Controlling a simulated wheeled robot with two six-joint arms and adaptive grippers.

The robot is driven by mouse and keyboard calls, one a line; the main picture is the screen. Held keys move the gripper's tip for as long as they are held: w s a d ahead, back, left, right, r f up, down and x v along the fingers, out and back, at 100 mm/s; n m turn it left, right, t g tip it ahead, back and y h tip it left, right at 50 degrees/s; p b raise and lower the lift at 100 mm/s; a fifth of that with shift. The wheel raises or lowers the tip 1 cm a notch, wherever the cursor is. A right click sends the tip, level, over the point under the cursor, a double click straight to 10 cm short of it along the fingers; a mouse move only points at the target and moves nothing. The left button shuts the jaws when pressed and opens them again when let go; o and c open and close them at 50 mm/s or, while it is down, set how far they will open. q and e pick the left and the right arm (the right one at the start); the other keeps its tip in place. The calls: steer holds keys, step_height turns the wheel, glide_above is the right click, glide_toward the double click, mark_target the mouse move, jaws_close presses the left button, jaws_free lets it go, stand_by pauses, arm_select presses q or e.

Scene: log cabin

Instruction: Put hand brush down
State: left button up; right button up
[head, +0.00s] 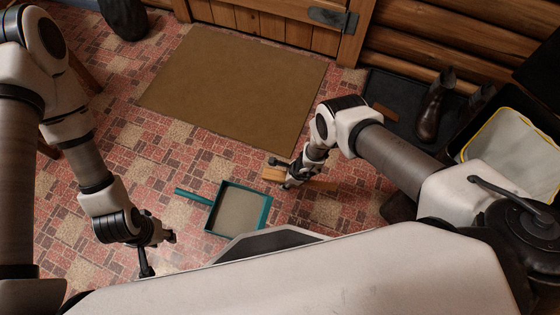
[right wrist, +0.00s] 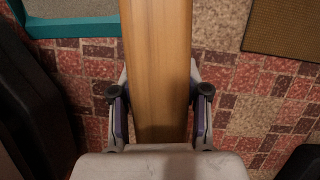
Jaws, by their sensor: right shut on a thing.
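The wooden hand brush (head: 272,174) is in my right gripper (head: 288,182), just above and right of the dustpan in the head view. In the right wrist view the brush's long wooden body (right wrist: 157,40) runs between the two fingers of the right gripper (right wrist: 160,94), which are shut on it from both sides. Its bristles are hidden, and I cannot tell whether it touches the floor. My left gripper (head: 162,238) hangs over the floor at the left, away from the brush and with nothing visible in it; its finger opening is unclear.
A teal dustpan (head: 266,213) lies on the patterned tile floor, handle to the left. A brown doormat (head: 235,85) lies before the wooden door. Boots (head: 432,112) stand on a dark tray at the right, near a yellow-rimmed container (head: 470,140). Floor between dustpan and mat is clear.

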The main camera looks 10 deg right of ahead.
steer(key=f, duration=0.1)
steer(key=s+f+m, duration=0.1)
steer(key=f, duration=0.1)
steer(key=shift+s+d+f+b, duration=0.15)
steer(key=shift+d+b, duration=0.2)
steer(key=shift+b, duration=0.05)
steer(key=shift+f+m+t+b, duration=0.25)
steer(key=shift+m+t+b, duration=0.05)
steer(key=b, duration=1.8)
glide_above(280, 157)
steer(key=s+d, duration=0.1)
steer(key=s, duration=0.1)
steer(key=shift+w+f, duration=0.1)
steer(key=shift+f, duration=0.75)
steer(key=shift+w+r, duration=0.1)
steer(key=shift+w, duration=0.15)
steer(key=f+b, duration=0.3)
steer(key=shift+w+d+f+b, duration=0.1)
steer(key=shift+w+f+b, duration=0.15)
steer(key=shift+b, duration=0.1)
steer(key=shift+r, duration=0.2)
steer(key=shift+c, duration=0.6)
steer(key=shift+f, duration=0.35)
arm_select(q)
step_height(280, 157, down, 24)
steer(key=shift+w, duration=0.15)
arm_select(e)
steer(key=o, duration=1.3)
steer(key=shift+r, duration=0.1)
